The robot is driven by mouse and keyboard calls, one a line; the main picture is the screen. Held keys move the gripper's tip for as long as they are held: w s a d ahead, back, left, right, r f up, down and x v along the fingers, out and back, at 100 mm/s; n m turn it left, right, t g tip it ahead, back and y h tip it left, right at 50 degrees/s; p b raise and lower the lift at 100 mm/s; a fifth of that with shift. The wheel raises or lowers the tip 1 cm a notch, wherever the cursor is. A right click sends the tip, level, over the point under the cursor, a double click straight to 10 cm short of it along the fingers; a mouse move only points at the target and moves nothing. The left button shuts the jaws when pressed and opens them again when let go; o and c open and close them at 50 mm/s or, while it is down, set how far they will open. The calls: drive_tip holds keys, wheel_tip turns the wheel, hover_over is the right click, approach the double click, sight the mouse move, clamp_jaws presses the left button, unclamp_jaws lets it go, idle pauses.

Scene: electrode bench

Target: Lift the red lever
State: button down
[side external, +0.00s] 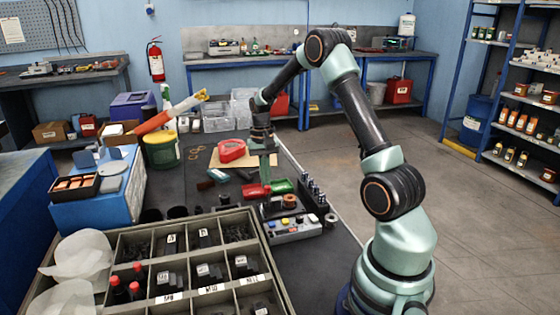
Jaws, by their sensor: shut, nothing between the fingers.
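My gripper (265,172) points straight down over the dark bench, its fingers shut and empty. A small red piece (255,191), which may be the red lever, lies low just below and to the left of my fingertips, with a green piece (281,186) to its right. I cannot tell whether the fingertips touch the red piece. A larger red rounded object (231,150) rests behind and to the left of my gripper. A grey control box with coloured buttons (293,229) stands in front of the red and green pieces.
A large compartment tray (258,236) of small dark parts fills the front left. A rack of dark cylinders (312,192) stands right of the green piece. A blue box (95,198), a green tub (161,150) and clear bins (219,117) crowd the left and back.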

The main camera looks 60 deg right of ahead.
drive_tip(key=shift+s+a+r, duration=0.1)
drive_tip(key=shift+s+a, duration=0.65)
drive_tip(key=shift+a, duration=0.15)
drive_tip(key=shift+s, duration=0.1)
drive_tip(key=shift+s+a, duration=0.1)
drive_tip(key=shift+a, duration=0.05)
drive_tip(key=s+a+r, duration=0.3)
drive_tip(key=a+r, duration=0.2)
drive_tip(key=r, duration=0.1)
drive_tip(key=shift+s+r+t+h, duration=0.15)
drive_tip(key=shift+r+t+h, duration=0.15)
idle(0.4)
drive_tip(key=s+a+r+n+t, duration=0.2)
drive_tip(key=a+r+n, duration=0.3)
drive_tip(key=a, duration=0.3)
drive_tip(key=s+a+r+n+t, duration=0.2)
drive_tip(key=a+r+n, duration=0.3)
drive_tip(key=a, duration=0.3)
drive_tip(key=shift+s+a+r+t, duration=0.15)
drive_tip(key=shift+s+r+t, duration=0.15)
drive_tip(key=shift+t, duration=0.6)
